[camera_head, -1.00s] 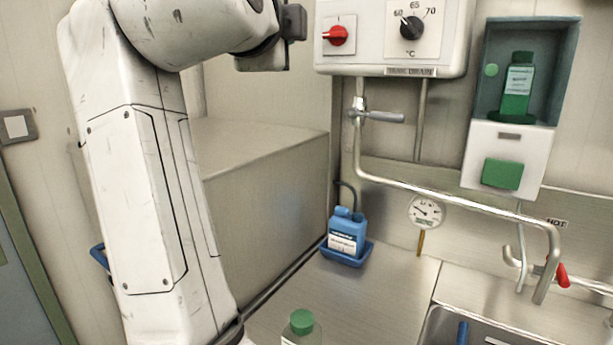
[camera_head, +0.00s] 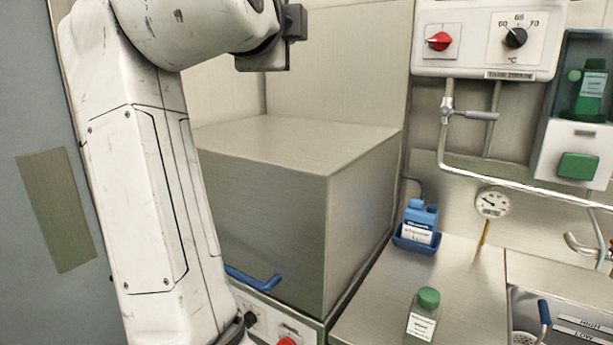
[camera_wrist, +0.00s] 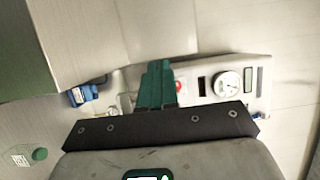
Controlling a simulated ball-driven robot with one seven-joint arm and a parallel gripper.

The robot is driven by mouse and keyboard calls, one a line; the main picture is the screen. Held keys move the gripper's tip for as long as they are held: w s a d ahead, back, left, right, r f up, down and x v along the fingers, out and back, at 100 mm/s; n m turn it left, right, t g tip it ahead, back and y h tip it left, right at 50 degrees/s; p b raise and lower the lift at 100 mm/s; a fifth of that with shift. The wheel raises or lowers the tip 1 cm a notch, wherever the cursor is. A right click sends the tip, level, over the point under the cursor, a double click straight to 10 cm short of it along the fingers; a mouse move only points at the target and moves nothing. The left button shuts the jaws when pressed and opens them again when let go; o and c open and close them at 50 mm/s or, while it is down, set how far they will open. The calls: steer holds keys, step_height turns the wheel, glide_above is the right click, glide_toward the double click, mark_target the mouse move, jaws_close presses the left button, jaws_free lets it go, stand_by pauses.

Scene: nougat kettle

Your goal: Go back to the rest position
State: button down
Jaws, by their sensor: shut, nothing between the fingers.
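My gripper (camera_wrist: 155,85) shows in the wrist view as two teal fingers pressed together, with nothing held between them. It is in the air, and the panel with dials (camera_wrist: 225,84) lies beyond it. In the head view my white arm stands folded at the left, raised beside the big steel box (camera_head: 300,160). Its fingers cannot be made out there. Nothing seems to touch the arm.
A blue bottle (camera_head: 420,219) sits in a blue holder on the steel counter (camera_head: 455,275). A clear bottle with a green cap (camera_head: 425,310) stands nearer. The control box (camera_head: 483,62), pipes and sink are at the right. A grey door (camera_head: 28,120) is at the left.

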steer(key=w+d+f+n+g, duration=0.1)
steer(key=d+f+n+g, duration=0.3)
steer(key=f, duration=0.9)
steer(key=w+d+f+n, duration=0.2)
steer(key=d+f, duration=0.4)
steer(key=f, duration=0.8)
steer(key=s+d+f+n+g, duration=0.2)
steer(key=s+d+f, duration=0.25)
steer(key=f, duration=0.55)
steer(key=s+d+f+n+g, duration=0.25)
steer(key=d+f, duration=0.35)
steer(key=f, duration=0.4)
steer(key=s+d+f+n+g+y, duration=0.1)
steer(key=s+d+f+n+g, duration=0.1)
steer(key=s+d+f, duration=0.35)
steer(key=s+d+f+n+g, duration=0.2)
steer(key=s+f+n, duration=0.1)
steer(key=s+f, duration=0.6)
steer(key=s+d+f+n+g+y, duration=0.1)
steer(key=s+f, duration=0.3)
steer(key=s, duration=0.7)
steer(key=s+d+f+n+g+y, duration=0.1)
steer(key=s+f+n+g, duration=0.2)
steer(key=s, duration=0.8)
steer(key=shift+d+f, duration=0.15)
steer(key=shift+f, duration=0.55)
